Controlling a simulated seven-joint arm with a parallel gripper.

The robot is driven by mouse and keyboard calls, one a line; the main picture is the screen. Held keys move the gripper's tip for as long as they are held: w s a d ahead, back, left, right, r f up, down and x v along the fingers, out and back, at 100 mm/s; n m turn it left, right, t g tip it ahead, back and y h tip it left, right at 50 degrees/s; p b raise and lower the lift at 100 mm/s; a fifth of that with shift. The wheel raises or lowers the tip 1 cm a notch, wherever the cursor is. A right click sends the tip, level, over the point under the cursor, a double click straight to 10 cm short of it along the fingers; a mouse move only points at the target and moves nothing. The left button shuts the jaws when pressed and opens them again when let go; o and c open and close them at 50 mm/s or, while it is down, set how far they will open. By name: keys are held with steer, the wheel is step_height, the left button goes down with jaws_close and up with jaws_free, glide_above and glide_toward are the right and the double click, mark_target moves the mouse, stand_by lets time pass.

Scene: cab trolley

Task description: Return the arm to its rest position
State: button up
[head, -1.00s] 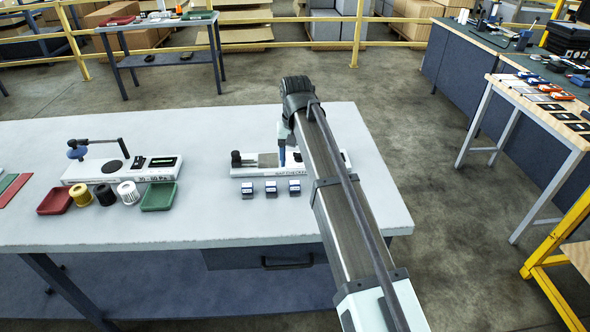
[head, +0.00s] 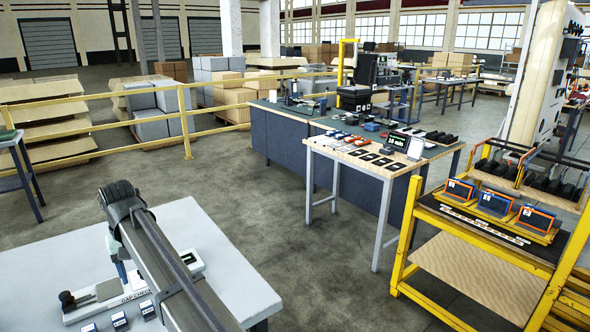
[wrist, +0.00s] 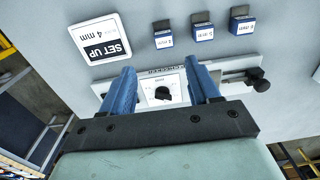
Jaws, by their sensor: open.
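My gripper (wrist: 163,82) is open in the wrist view, its two blue fingers apart with nothing held between them. In the head view my gripper (head: 122,272) is at the lower left, partly hidden by my arm. The same fixture (head: 80,312) lies on the pale table below it.
Small blue-and-white blocks (wrist: 203,31) stand in a row beside the fixture. A "SET UP 4 mm" display (wrist: 97,38) lies near them. The pale table (head: 235,285) has bare room at right. A yellow-framed rack (head: 480,240) and a wooden-topped bench (head: 350,155) stand farther right, across open floor.

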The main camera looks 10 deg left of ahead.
steer(key=w+d+f+m+t+y, duration=0.1)
steer(key=w+d+f+m, duration=0.1)
steer(key=w+d, duration=0.8)
steer(key=w+d+f+m+t+y, duration=0.1)
steer(key=w+d+f+m+t, duration=0.15)
steer(key=w+d, duration=0.8)
steer(key=w+d+f+m, duration=0.2)
steer(key=w+d+f, duration=0.2)
steer(key=d+f, duration=0.9)
steer(key=s+d+f+g+h, duration=0.1)
steer(key=s+d+f+g, duration=0.1)
steer(key=s+d+f, duration=0.6)
steer(key=s+d+f+m+g, duration=0.15)
steer(key=s+d+f, duration=0.35)
steer(key=f, duration=0.7)
steer(key=s+d+f+g+h, duration=0.1)
steer(key=s+d+f+g, duration=0.1)
steer(key=s+d+f, duration=0.55)
steer(key=s+d+f+g, duration=0.1)
steer(key=s+d+f, duration=0.2)
steer(key=s, duration=0.7)
steer(key=s+d+f+g, duration=0.2)
steer(key=s+f, duration=0.4)
steer(key=s, duration=0.4)
steer(key=s+d+f+g, duration=0.1)
steer(key=s+d+f, duration=0.3)
steer(key=s, duration=0.6)
steer(key=shift+d+f+m+g, duration=0.3)
steer(key=shift+d+m, duration=0.1)
steer(key=shift+d, duration=0.1)
